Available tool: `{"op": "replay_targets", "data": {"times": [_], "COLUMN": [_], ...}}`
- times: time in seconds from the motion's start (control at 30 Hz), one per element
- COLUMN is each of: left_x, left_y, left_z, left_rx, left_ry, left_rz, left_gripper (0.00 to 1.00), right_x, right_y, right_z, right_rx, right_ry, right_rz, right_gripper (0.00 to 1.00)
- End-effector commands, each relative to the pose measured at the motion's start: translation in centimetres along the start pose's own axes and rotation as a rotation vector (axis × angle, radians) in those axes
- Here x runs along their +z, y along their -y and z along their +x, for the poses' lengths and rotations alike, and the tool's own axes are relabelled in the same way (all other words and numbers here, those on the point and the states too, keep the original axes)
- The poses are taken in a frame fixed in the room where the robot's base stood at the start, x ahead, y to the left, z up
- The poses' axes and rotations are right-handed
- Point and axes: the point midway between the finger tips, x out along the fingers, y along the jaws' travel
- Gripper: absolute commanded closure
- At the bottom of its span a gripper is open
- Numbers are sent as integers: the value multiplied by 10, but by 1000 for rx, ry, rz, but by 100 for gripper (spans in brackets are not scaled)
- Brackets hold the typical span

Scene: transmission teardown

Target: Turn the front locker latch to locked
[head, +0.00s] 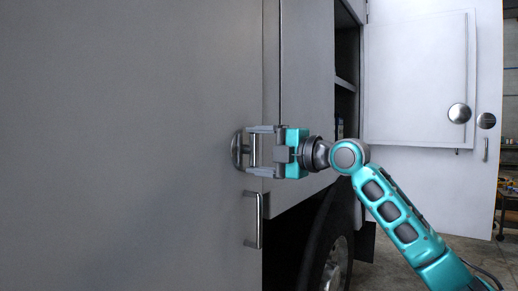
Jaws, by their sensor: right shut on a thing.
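The front locker latch (237,149) is a round metal knob near the right edge of the large grey locker door (130,150) in the head view. My right gripper (253,151) reaches in from the right and is shut on the latch, its two fingers above and below it. The fingers and teal gripper body hide part of the latch, so I cannot tell how far it is turned. A vertical bar handle (259,219) sits on the door just below the gripper. My left gripper is not in view.
An open white door (418,90) with a round knob (459,113) stands at the back right. Dark shelves (346,85) show behind the grey panel. A large black tyre (322,240) is below. Open floor lies at the lower right.

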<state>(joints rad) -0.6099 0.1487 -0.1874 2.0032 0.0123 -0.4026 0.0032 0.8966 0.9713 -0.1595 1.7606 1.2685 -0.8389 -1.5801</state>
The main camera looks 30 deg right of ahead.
Motion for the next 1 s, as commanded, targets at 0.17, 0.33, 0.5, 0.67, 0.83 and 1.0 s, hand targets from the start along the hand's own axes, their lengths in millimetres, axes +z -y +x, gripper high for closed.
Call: {"op": "replay_targets", "data": {"times": [0.17, 0.33, 0.5, 0.67, 0.83, 1.0], "left_x": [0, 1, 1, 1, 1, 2], "left_y": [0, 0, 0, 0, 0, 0], "left_z": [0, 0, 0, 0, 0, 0], "left_rx": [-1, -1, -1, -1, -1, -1], "left_ry": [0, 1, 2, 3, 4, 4], "left_rz": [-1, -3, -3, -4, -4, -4], "left_gripper": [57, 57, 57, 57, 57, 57], "right_x": [0, 0, 0, 0, 0, 0], "right_y": [1, 1, 1, 1, 0, 0], "right_z": [0, 0, 0, 0, 0, -2], "right_rx": [-2, -1, -1, -1, 0, 0], "right_ry": [-1, 0, 0, 0, 0, 1], "right_rz": [-21, -26, -27, -26, -25, -24], "right_gripper": [50, 50, 50, 7, 0, 0]}}
